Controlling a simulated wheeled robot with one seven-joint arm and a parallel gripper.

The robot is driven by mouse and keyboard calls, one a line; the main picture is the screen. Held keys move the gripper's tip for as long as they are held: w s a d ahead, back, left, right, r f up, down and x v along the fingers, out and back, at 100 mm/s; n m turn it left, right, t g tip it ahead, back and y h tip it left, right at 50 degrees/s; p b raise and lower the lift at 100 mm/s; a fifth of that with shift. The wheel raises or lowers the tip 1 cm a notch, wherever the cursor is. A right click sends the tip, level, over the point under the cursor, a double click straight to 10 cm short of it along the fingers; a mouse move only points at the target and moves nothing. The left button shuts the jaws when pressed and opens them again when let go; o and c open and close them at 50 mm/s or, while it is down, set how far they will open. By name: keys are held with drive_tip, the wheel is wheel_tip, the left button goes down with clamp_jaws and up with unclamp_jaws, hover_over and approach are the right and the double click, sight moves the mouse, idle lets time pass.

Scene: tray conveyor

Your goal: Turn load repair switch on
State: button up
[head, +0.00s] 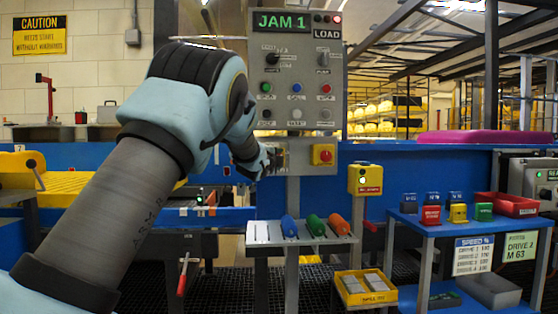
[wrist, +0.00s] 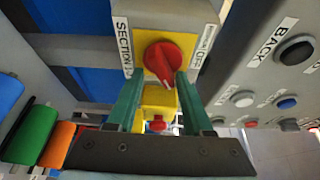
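In the wrist view a red rotary knob (wrist: 166,62) sits on a yellow plate with white labels, one starting "SECTION" and one ending "OFF". Its narrow end points down toward my gripper in that picture. My gripper (wrist: 160,84) has its green fingers apart on either side of the knob's lower end; contact is unclear. In the head view my gripper (head: 274,160) is just under the grey panel (head: 338,72) marked LOAD. A red knob on a yellow plate (head: 323,154) shows right of it; I cannot tell whether it is the same knob. No label reading repair is legible.
The LOAD panel has several buttons, two selectors and a "JAM 1" display (head: 282,22).

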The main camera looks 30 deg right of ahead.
drive_tip(key=shift+s+d, duration=0.1)
drive_tip(key=shift+s, duration=0.1)
idle(0.3)
drive_tip(key=b+v, duration=0.1)
drive_tip(key=v, duration=0.9)
drive_tip(key=shift+s+a, duration=0.15)
drive_tip(key=shift+a, duration=0.15)
drive_tip(key=shift+o, duration=0.4)
